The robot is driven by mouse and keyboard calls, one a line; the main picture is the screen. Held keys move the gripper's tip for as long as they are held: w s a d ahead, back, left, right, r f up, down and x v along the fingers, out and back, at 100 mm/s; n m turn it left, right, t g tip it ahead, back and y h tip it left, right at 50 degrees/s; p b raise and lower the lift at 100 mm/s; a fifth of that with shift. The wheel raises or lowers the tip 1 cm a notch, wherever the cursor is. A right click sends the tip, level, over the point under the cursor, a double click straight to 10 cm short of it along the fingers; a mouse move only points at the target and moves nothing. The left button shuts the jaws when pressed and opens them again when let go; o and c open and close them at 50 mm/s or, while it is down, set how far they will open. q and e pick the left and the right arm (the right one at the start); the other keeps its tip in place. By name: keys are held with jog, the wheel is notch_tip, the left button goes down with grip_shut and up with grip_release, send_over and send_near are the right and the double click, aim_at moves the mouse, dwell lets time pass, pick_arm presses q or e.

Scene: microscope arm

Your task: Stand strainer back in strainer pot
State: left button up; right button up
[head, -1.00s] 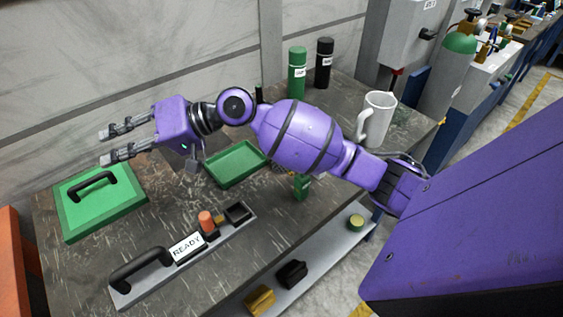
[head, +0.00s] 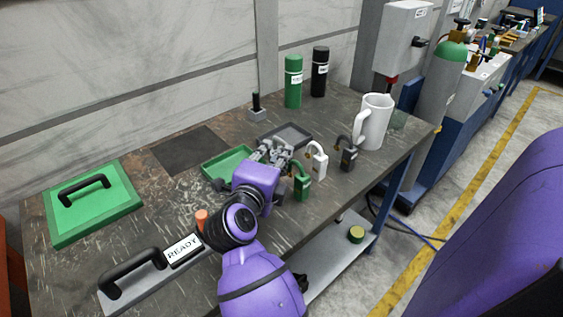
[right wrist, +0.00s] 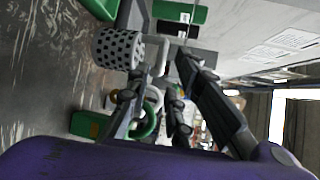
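A grey perforated cylinder (right wrist: 117,48) shows in the right wrist view, beyond and to the left of my fingers; I cannot tell whether it is the strainer or the strainer pot. No second perforated part is clearly visible. In the head view my right gripper (head: 273,151) is over the table, near the green tray and the dark tray, and its fingers hide what lies behind them. In the right wrist view the gripper (right wrist: 172,80) has its fingers apart, with nothing clearly held. My left gripper is not in view.
Green (head: 302,187), white (head: 317,161) and dark (head: 347,158) padlocks stand right of my right gripper. A white mug (head: 374,124) stands farther right. A green tray (head: 211,172), a dark tray (head: 301,131) and bottles (head: 293,84) are nearby. A green lid (head: 110,205) lies left.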

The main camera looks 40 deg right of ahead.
aim_at(281, 144)
jog(key=x, duration=0.7)
jog(key=shift+w+d, duration=0.1)
jog(key=shift+w, duration=0.05)
jog(key=shift+r, duration=0.1)
grip_shut()
